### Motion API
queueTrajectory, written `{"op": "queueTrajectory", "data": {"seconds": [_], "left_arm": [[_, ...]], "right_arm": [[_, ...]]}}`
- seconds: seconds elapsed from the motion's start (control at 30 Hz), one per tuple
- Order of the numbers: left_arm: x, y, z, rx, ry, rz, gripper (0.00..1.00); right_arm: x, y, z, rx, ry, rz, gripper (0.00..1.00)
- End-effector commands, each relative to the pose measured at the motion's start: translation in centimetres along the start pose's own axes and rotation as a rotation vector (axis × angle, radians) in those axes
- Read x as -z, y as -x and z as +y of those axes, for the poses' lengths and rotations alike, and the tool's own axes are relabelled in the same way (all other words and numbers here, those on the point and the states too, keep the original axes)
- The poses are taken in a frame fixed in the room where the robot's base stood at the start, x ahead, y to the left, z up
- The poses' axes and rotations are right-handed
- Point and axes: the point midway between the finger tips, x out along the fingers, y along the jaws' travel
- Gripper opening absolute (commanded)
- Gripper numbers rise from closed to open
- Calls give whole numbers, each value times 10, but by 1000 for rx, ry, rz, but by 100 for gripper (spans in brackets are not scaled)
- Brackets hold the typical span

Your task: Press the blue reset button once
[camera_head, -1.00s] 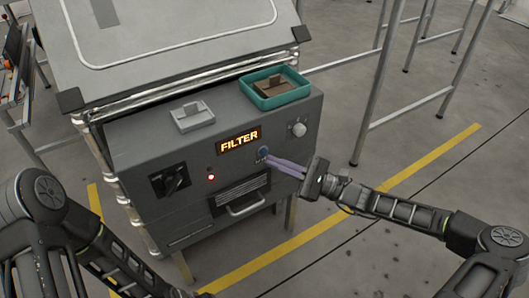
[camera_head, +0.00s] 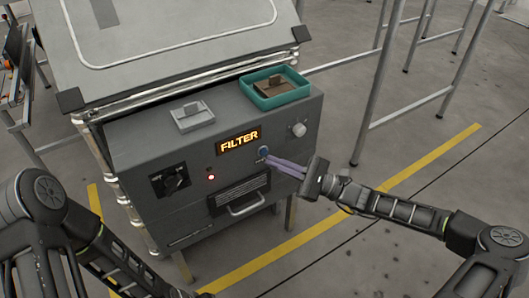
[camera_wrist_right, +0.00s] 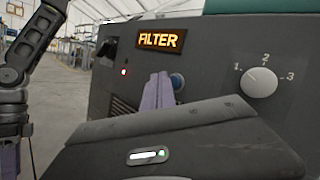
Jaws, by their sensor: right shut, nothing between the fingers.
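The blue reset button (camera_head: 263,150) is a small round button on the front panel of the grey machine (camera_head: 130,150), right of and below the lit FILTER display (camera_head: 239,142). It also shows in the right wrist view (camera_wrist_right: 178,82), partly hidden behind the fingers. My right gripper (camera_head: 268,160) has purple fingers, shut with nothing between them. The fingertips are at or just below the button; I cannot tell whether they touch it. My left arm (camera_head: 50,205) shows at the lower left; its gripper is not in view.
A knob (camera_head: 299,129) marked 1, 2, 3 is right of the button. A black rotary switch (camera_head: 170,180), a red light (camera_head: 211,177) and a drawer handle (camera_head: 246,206) are on the same front. A teal tray (camera_head: 300,93) with a brown block and a grey piece (camera_head: 192,117) are on top.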

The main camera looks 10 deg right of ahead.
Motion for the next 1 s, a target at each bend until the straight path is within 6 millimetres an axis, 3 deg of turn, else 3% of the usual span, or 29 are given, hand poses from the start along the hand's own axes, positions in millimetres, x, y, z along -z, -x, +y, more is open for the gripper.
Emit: {"op": "queueTrajectory", "data": {"seconds": [1.0], "left_arm": [[0, 4, 1, 0, 0, 0, 33]], "right_arm": [[6, -8, -6, 0, 0, 0, 0]]}}
